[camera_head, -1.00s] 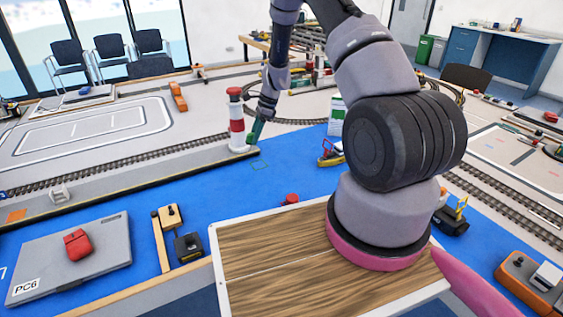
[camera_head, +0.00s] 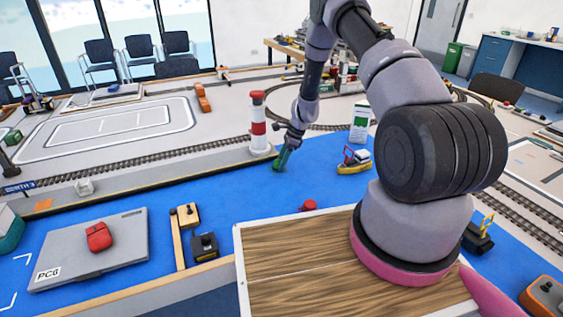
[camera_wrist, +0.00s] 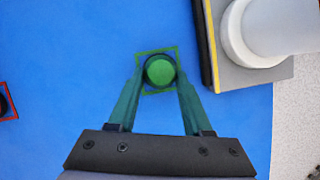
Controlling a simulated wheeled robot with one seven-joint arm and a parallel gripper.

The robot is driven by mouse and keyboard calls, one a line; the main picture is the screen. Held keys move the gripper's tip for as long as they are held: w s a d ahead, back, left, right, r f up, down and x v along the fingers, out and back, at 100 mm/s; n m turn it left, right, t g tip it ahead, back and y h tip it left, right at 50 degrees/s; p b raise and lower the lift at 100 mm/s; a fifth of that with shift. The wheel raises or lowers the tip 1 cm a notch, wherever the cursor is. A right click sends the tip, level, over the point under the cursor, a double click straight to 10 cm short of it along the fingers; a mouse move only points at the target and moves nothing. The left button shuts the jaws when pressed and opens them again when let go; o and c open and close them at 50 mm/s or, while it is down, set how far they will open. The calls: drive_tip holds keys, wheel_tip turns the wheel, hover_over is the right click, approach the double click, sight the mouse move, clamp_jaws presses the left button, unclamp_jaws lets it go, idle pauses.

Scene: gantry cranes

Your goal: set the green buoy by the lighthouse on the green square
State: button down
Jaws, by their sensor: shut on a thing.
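The green buoy (camera_wrist: 160,70) is between the fingertips of my gripper (camera_wrist: 159,85) in the wrist view. The gripper is shut on it. Around the buoy shows the outline of the green square (camera_wrist: 158,50) on the blue surface, and from above the buoy appears inside it. Whether its base touches the surface I cannot tell. The red and white lighthouse (camera_head: 259,125) stands just left of my gripper (camera_head: 281,160) in the head view. Its white base (camera_wrist: 250,35) is at the upper right of the wrist view. The buoy is mostly hidden by the fingers in the head view.
The grey quay edge (camera_wrist: 212,70) runs close beside the square. A red buoy (camera_head: 309,205) stands nearer on the blue surface (camera_head: 240,200). A yellow and red boat (camera_head: 354,163) and a green-and-white box (camera_head: 361,122) lie to the right.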

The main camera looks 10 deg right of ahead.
drive_tip(key=shift+f, duration=0.1)
drive_tip(key=shift+c, duration=1.6)
unclamp_jaws()
